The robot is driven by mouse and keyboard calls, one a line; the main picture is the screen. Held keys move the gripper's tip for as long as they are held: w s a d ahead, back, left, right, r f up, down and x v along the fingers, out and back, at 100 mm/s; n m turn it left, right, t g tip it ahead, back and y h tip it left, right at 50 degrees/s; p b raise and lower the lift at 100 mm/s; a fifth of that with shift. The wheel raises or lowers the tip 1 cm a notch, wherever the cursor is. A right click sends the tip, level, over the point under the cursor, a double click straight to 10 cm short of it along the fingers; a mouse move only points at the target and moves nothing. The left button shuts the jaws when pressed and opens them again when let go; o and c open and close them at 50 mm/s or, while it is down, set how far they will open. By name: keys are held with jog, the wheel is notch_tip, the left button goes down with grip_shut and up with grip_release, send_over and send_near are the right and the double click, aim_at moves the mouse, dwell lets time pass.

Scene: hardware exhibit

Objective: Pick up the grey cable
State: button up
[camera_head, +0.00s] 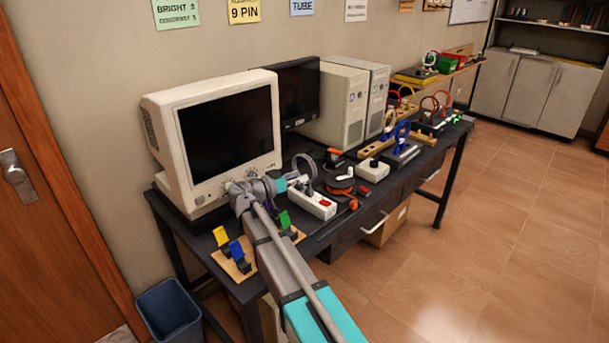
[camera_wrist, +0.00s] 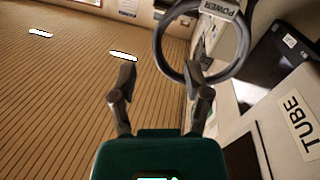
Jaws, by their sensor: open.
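The grey cable (camera_wrist: 237,58) is a thick upright loop with a white "POWER" label, at the top right of the wrist view. It shows small in the head view (camera_head: 303,154), above a white power strip (camera_head: 312,203). My gripper (camera_wrist: 160,75) is open with nothing held between its fingers. In the wrist view the loop's left side lies between the fingertips in the picture, and the right fingertip overlaps its lower left rim. I cannot tell whether they touch. In the head view my gripper (camera_head: 284,184) is over the desk, just left of the loop.
The black desk (camera_head: 331,229) carries a beige monitor (camera_head: 160,133) close behind my gripper. Colored clips stand on a wooden board (camera_head: 231,267) at front left. An orange cable reel (camera_head: 342,184) and a white box (camera_head: 373,171) are to the right. Other cable loops stand farther right.

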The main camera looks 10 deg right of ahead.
aim_at(313, 169)
jog(key=shift+w+d, duration=0.1)
jog(key=shift+d, duration=0.15)
jog(key=shift+x, duration=2.55)
grip_shut()
